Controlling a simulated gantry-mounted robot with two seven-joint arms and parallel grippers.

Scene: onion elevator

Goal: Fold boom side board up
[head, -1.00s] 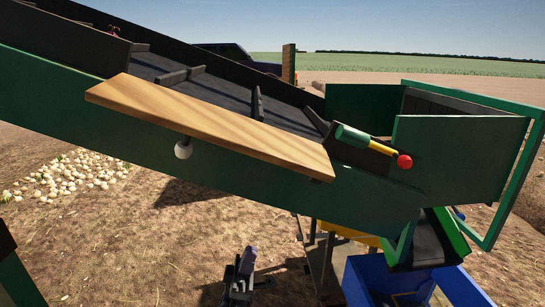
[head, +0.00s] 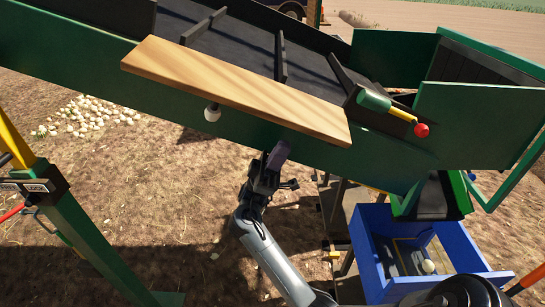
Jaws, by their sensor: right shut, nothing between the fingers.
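The boom side board (head: 240,88) is a long light-wood plank on the near side of the green boom (head: 110,75). It slopes down to the right with its broad face showing. My right gripper (head: 278,152) is shut and empty, just below the board's lower edge, right of the knob. It looks close to the green boom wall, but I cannot tell whether it touches. My left gripper is not in view.
A green and yellow lever with a red ball (head: 421,130) sits right of the board. A blue crate (head: 373,262) with an onion inside stands below the boom's lower end. A green post (head: 85,235) stands at left. Onions (head: 85,115) lie on the ground behind.

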